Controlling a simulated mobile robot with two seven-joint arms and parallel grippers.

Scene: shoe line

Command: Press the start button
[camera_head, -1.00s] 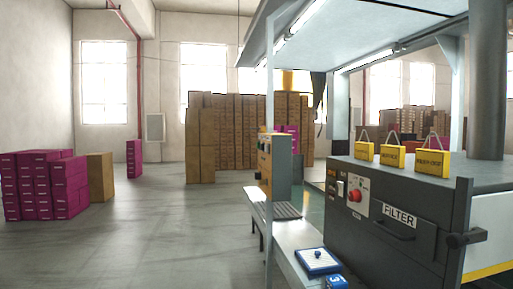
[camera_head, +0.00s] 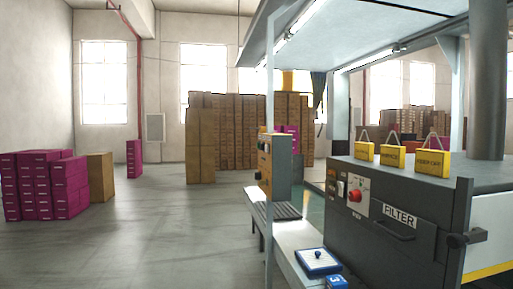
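No button clearly marked start can be read in the head view. The dark grey machine (camera_head: 400,240) at the right has a red round knob or button (camera_head: 355,196) on a white plate. Left of it is a small dark switch panel (camera_head: 335,188); its labels are too small to read. A grey control box (camera_head: 280,168) stands further back, with an orange and yellow face (camera_head: 264,158) seen at a steep angle. Neither gripper is in view.
Three yellow signs (camera_head: 391,156) stand on the machine top. A black handle (camera_head: 465,240) sticks out at its front corner. Magenta boxes (camera_head: 45,185) stand at the left. The floor (camera_head: 170,240) between is clear.

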